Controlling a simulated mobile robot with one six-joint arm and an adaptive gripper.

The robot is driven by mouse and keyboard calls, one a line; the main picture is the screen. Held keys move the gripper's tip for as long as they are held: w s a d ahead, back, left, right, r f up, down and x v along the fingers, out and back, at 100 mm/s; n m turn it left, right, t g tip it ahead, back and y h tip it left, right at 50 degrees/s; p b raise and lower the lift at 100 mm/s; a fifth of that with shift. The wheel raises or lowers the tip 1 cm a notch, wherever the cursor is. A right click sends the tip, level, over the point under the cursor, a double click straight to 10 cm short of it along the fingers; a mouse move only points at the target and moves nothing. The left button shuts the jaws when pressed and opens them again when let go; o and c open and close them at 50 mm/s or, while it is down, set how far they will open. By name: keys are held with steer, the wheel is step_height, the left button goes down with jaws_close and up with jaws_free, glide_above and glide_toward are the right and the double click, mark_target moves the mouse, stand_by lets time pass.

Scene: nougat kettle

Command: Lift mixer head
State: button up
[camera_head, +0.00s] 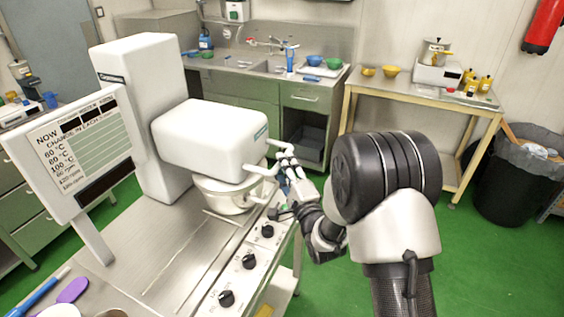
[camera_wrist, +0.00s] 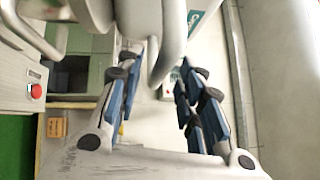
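The mixer head (camera_head: 212,137) is a large white rounded block, lowered level over the white mixing bowl (camera_head: 226,194). Pale handles (camera_head: 262,170) stick out from its right end. My gripper (camera_head: 288,170) is at these handles, at the front right of the head. In the wrist view my gripper (camera_wrist: 158,78) has its two blue-padded fingers spread apart. A pale rounded handle bar (camera_wrist: 170,40) comes down from the top between them. A gap shows beside the bar; whether it touches either finger I cannot tell.
A control panel with black knobs (camera_head: 248,261) runs along the machine's front edge. A display board (camera_head: 80,150) stands at left. A red button (camera_wrist: 36,91) shows in the wrist view. A side table (camera_head: 400,88) and black bin (camera_head: 512,180) stand behind; green floor is clear at right.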

steer(key=shift+x, duration=1.4)
steer(key=shift+c, duration=0.2)
jaws_close()
